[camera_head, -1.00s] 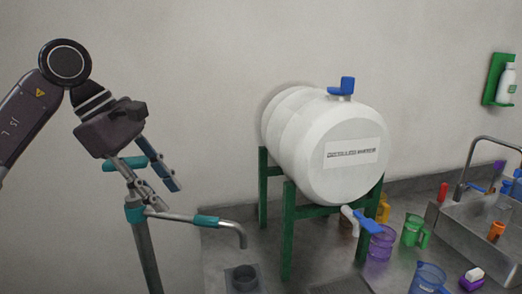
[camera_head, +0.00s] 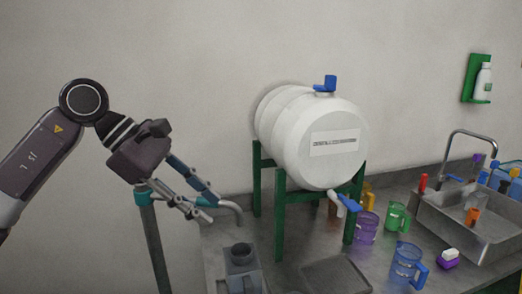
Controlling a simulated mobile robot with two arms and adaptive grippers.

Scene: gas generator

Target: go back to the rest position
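My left gripper (camera_head: 211,209) hangs at the left of the head view, with its arm coming in from the left. Its two fingers point down and right and are apart, with nothing visible between them. It overlaps the top of a grey pole with a teal collar (camera_head: 142,192) and part of a curved metal spout (camera_head: 236,209). I cannot tell whether it touches them. The pole's upper part is hidden behind the gripper. My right gripper is out of view.
A white barrel (camera_head: 305,135) on a green stand (camera_head: 279,225) stands on the grey counter to the right. Purple (camera_head: 367,229), green (camera_head: 397,217) and blue (camera_head: 405,262) jugs stand near the sink (camera_head: 470,225). The wall space above the gripper is clear.

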